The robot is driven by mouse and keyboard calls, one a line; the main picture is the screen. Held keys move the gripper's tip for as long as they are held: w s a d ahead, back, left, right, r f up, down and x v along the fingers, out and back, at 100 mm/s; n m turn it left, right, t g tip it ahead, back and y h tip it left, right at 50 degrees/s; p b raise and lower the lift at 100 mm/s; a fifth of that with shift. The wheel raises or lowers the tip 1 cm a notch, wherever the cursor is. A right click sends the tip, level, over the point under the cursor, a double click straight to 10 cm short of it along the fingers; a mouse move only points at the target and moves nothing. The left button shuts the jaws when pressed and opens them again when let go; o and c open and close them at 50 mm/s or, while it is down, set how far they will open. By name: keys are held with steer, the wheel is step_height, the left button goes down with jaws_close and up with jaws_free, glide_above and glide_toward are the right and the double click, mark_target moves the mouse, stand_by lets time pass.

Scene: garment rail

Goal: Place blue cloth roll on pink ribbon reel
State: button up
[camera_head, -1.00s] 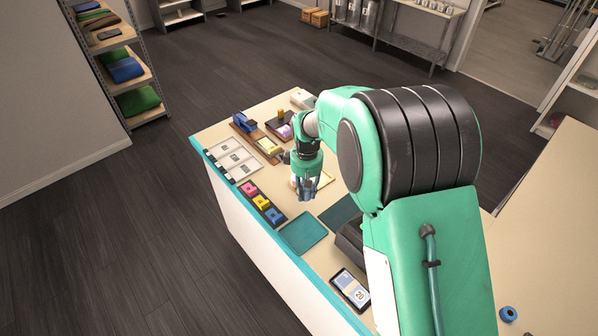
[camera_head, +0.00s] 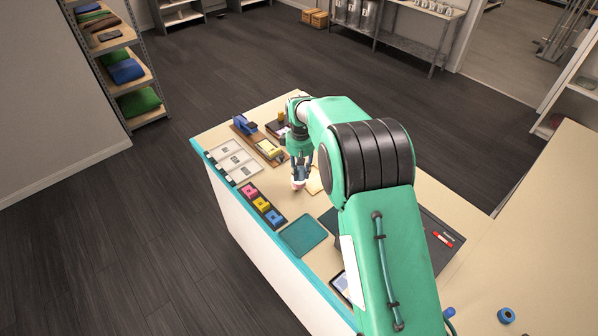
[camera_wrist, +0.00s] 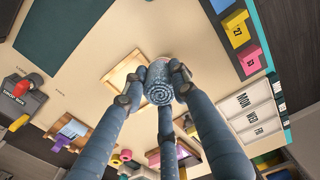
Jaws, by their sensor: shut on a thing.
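My gripper (camera_wrist: 160,88) is shut on the blue cloth roll (camera_wrist: 160,94), whose spiral end shows between the fingers in the wrist view. In the head view my gripper (camera_head: 299,180) points down over the counter, with a pinkish tip below the fingers; I cannot tell what that tip is. A small pink round thing (camera_wrist: 115,159), perhaps the pink ribbon reel, shows low in the wrist view, apart from the held roll. I cannot pick out the reel surely in the head view, where my arm hides part of the counter.
A tray with pink, yellow and blue blocks (camera_head: 262,205) lies along the counter's left edge. White cards (camera_head: 233,160) and a teal mat (camera_head: 303,235) lie near it. A blue dispenser (camera_head: 244,123) stands at the back. A blue ring (camera_head: 507,315) lies at the right.

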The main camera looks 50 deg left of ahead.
mark_target(299, 172)
steer(key=shift+w+a+f, duration=0.1)
steer(key=shift+w+a, duration=0.35)
steer(key=shift+a, duration=0.3)
steer(key=shift+w+a+f, duration=0.1)
steer(key=shift+w+a, duration=0.35)
steer(key=shift+a, duration=0.25)
steer(key=shift+f+p, duration=0.5)
steer(key=shift+f, duration=1.2)
steer(key=shift+f, duration=0.1)
steer(key=o, duration=0.8)
step_height(299, 172, up, 12)
steer(key=shift+r+b, duration=0.1)
steer(key=shift+b, duration=0.5)
